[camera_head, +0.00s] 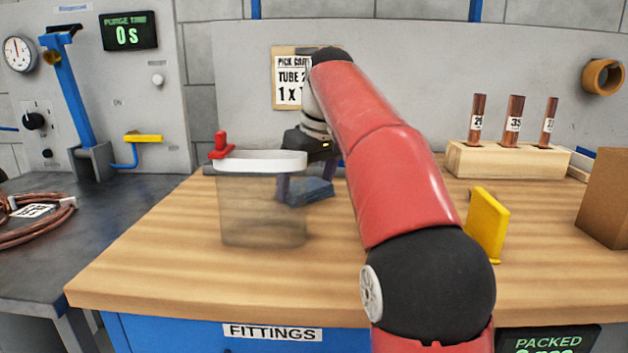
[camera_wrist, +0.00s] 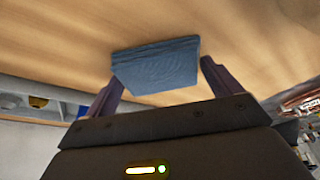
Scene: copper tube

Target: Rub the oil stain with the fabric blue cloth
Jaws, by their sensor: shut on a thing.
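The folded blue cloth (camera_head: 313,191) is at the wooden bench top, partly behind a clear container. My gripper (camera_head: 303,178) points down and is shut on the cloth. The wrist view shows the cloth (camera_wrist: 156,68) as a flat blue block between the two dark fingers of my gripper (camera_wrist: 160,82). The cloth is low over the wood; I cannot tell whether it touches it. No oil stain can be made out in either view; the cloth, my arm or the container may hide it.
The clear container (camera_head: 262,212) with a white rim and red clip stands just left of the cloth. A yellow block (camera_head: 487,224), a cardboard box (camera_head: 606,198) and a wooden rack (camera_head: 507,160) of copper tubes are at the right. The bench's front left is clear.

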